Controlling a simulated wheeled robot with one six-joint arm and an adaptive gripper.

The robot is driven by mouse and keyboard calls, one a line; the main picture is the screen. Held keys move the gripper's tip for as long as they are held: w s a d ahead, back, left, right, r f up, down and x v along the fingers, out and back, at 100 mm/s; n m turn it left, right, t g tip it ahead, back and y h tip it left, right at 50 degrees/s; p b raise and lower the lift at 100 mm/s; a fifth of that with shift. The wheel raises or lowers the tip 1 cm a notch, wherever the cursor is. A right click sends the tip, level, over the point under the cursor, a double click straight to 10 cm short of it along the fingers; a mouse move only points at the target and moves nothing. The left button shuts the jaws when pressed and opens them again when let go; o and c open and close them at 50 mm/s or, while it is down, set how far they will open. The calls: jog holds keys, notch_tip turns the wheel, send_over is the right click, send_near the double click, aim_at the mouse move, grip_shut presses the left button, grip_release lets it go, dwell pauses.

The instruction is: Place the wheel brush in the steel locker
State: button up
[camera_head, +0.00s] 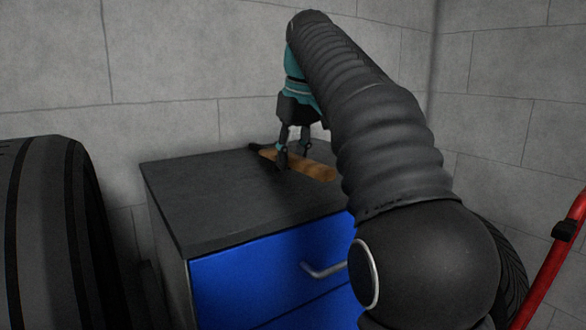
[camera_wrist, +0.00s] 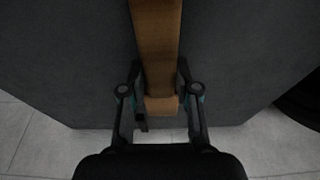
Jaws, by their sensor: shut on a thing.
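The wheel brush (camera_head: 318,171) has a brown wooden body and a dark part at its left end. It lies on or just above the dark top of the cabinet; I cannot tell which. My gripper (camera_head: 293,160) points down and is shut on the brush, one finger on each side. In the wrist view, the brown brush (camera_wrist: 158,50) runs from the top edge down between the fingers of my gripper (camera_wrist: 160,95). I cannot identify a steel locker for certain; the blue-drawered cabinet (camera_head: 200,215) is the only storage unit in view.
A blue drawer (camera_head: 245,275) with a metal handle (camera_head: 325,270) is shut at the cabinet's front. A large dark tyre (camera_head: 45,235) stands at the left. A red frame (camera_head: 555,260) is at the right. Grey block walls (camera_head: 190,60) close off the back. The cabinet top's left part is clear.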

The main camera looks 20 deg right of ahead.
aim_at(299, 157)
jog(key=shift+f, duration=0.55)
jog(key=o, duration=1)
jog(key=shift+f, duration=0.1)
jog(key=p+v, duration=0.4)
jog(key=v, duration=0.6)
jog(key=shift+p, duration=0.3)
jog(key=shift+v, duration=1.1)
jog(key=shift+s+d, duration=0.1)
